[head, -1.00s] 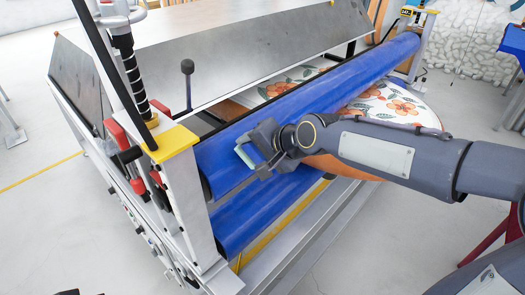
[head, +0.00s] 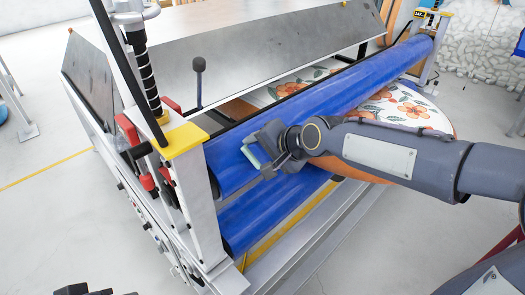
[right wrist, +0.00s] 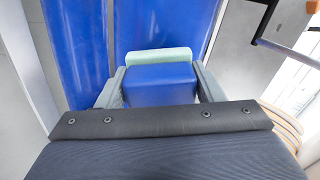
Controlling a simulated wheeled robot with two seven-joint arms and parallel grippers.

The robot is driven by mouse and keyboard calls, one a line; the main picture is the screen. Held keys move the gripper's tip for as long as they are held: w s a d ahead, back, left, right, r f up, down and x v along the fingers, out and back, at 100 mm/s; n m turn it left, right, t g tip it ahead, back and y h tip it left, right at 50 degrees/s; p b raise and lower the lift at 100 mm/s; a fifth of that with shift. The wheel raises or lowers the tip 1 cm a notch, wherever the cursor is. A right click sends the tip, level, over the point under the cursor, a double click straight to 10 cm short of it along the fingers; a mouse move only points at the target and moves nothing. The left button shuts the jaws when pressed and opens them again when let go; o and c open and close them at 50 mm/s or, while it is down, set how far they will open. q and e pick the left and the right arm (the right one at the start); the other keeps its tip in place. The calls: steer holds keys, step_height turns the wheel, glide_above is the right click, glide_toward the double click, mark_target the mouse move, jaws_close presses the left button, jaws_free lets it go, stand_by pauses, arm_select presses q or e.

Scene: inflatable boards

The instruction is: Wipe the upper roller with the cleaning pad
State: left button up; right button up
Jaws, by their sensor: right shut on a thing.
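The upper roller (head: 330,95) is a long blue cylinder running from the near left post to the far right. A second blue roller (head: 265,205) lies below it. My right gripper (head: 256,153) is at the near left part of the upper roller, on its front side. It is shut on the cleaning pad, a blue block with a pale green face (right wrist: 158,56). The green edge of the pad (head: 249,157) faces the roller; I cannot tell if they touch. A dark part at the bottom left edge seems to be my left gripper (head: 95,291); its jaws cannot be made out.
A metal post with a yellow cap (head: 180,139) and red levers stands at the rollers' near end. A sloping metal plate (head: 270,62) lies behind the upper roller. A round flowered board (head: 405,105) rests at the rollers. Open floor (head: 50,215) lies left.

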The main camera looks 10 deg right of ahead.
steer(key=shift+x, duration=0.8)
steer(key=shift+w, duration=0.1)
steer(key=shift+w+d+f+b, duration=0.1)
steer(key=shift+w+d+b, duration=0.15)
steer(key=shift+d+b, duration=0.2)
steer(key=shift+w+d+b, duration=0.3)
steer(key=shift+d+b, duration=0.1)
steer(key=shift+d, duration=0.1)
steer(key=shift+w+d, duration=0.5)
steer(key=shift+d, duration=0.2)
steer(key=shift+a, duration=0.1)
